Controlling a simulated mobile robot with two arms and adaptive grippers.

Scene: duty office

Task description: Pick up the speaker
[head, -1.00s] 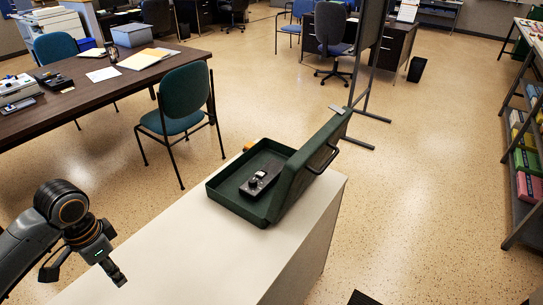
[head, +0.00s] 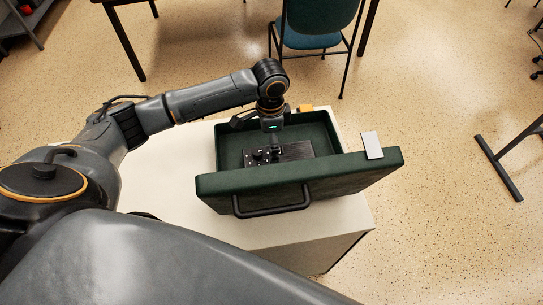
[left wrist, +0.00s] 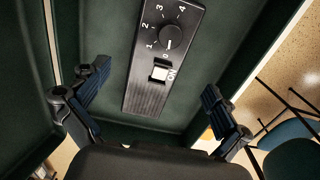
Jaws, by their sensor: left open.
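The speaker appears to be the dark flat box (head: 295,151) lying inside the open green case (head: 229,146). In the left wrist view the dark box (left wrist: 150,97) shows a numbered dial and a white switch marked ON. My left gripper (head: 276,148) reaches down into the case above the box and hides part of it. In the left wrist view my left gripper (left wrist: 157,82) is open, its two fingers wide apart on either side of the box, with nothing held. My right gripper is not in view.
A small orange object (head: 305,108) is behind the case. A blue chair (head: 318,18) stands beyond.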

